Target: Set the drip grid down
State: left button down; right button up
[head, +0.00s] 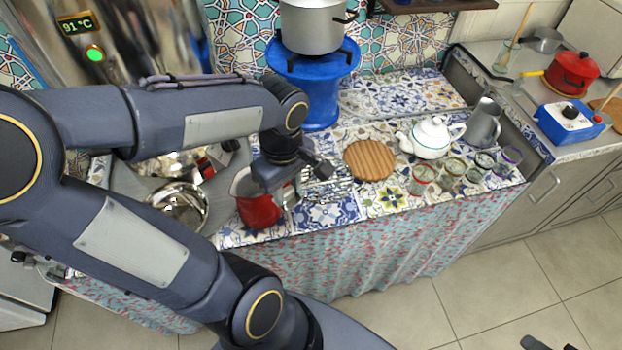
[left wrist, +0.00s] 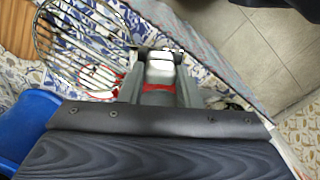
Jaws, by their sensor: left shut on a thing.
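The drip grid is a round silver wire rack. In the left wrist view the drip grid (left wrist: 84,50) spreads to the left of my fingers, its near edge reaching them. In the head view the drip grid (head: 330,187) shows partly behind my left gripper (head: 289,193), over the tiled counter. My left gripper, also in the left wrist view (left wrist: 160,70), is shut on the grid's edge. I cannot tell whether the grid touches the counter. At the head view's bottom right edge are dark tips that look like my right gripper (head: 548,344), mostly cut off.
A red vessel (head: 258,210) stands beside my left gripper. A round wooden board (head: 370,160) lies right of the grid. Beyond it are a white teapot (head: 430,138), several glasses (head: 422,178) and a grey jug (head: 484,124). A blue stand (head: 318,95) bears a pot.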

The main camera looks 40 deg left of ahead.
aim_at(312, 181)
pick_arm(q)
jog(key=w, duration=0.1)
jog(key=w+a+f, duration=0.1)
jog(key=w, duration=0.1)
jog(key=w+f, duration=0.1)
jog(key=shift+w+a, duration=0.2)
jog(key=shift+a, duration=0.15)
jog(key=w+f, duration=0.1)
jog(key=w+a+f, duration=0.1)
jog(key=f, duration=0.1)
jog(key=w+f, duration=0.2)
jog(key=shift+a+f, duration=0.2)
jog(key=shift+a, duration=0.1)
jog(key=shift+w+f, duration=0.2)
jog(key=shift+f, duration=1.55)
jog(key=shift+f, duration=0.25)
jog(key=c, duration=1.1)
grip_release()
jog(key=shift+o, duration=0.2)
jog(key=shift+r, duration=0.15)
